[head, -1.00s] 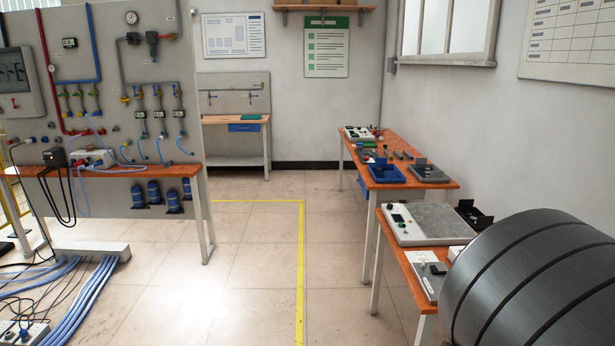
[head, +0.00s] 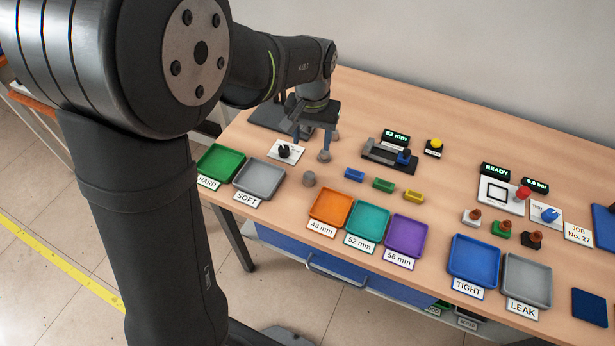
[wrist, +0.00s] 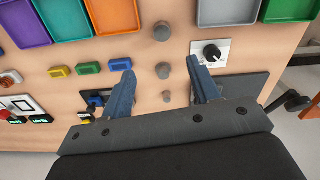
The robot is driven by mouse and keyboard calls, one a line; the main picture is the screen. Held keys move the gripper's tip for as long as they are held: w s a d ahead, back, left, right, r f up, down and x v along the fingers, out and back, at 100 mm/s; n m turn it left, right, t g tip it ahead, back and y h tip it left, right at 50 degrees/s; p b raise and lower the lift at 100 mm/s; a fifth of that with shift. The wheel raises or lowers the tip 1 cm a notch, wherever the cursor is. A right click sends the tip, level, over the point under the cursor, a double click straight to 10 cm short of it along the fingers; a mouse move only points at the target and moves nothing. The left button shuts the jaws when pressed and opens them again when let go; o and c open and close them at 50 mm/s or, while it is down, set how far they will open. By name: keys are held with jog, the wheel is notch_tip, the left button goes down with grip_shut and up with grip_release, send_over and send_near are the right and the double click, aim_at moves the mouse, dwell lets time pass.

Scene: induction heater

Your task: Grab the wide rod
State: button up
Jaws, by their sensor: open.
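Several short grey rods stand upright in a row on the wooden table. The one nearest the table's front looks widest, the wide rod (head: 309,179); it also shows in the wrist view (wrist: 162,31). A middle rod (wrist: 163,71) and a thinner rod (wrist: 165,97) stand behind it. My gripper (head: 313,143) is open and empty, pointing down over the row's back part. In the wrist view my gripper (wrist: 162,60) has its blue fingers on either side of the middle and thin rods. The wide rod is just beyond the fingertips, untouched. In the head view the fingers partly hide the back rods.
A black knob on a white plate (head: 285,151) stands left of the row. Green (head: 221,162) and grey (head: 259,178) trays lie left, an orange tray (head: 331,206) right. Blue, green and yellow blocks (head: 384,185) and a measuring device (head: 388,156) are right of the rods.

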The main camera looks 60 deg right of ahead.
send_over(309, 175)
jog(key=f, duration=0.9)
jog(key=shift+s+f, duration=0.15)
jog(key=shift+s, duration=0.1)
jog(key=shift+w+f, duration=0.2)
jog(key=shift+f, duration=2.55)
jog(key=c, duration=1.2)
jog(key=shift+r, duration=0.15)
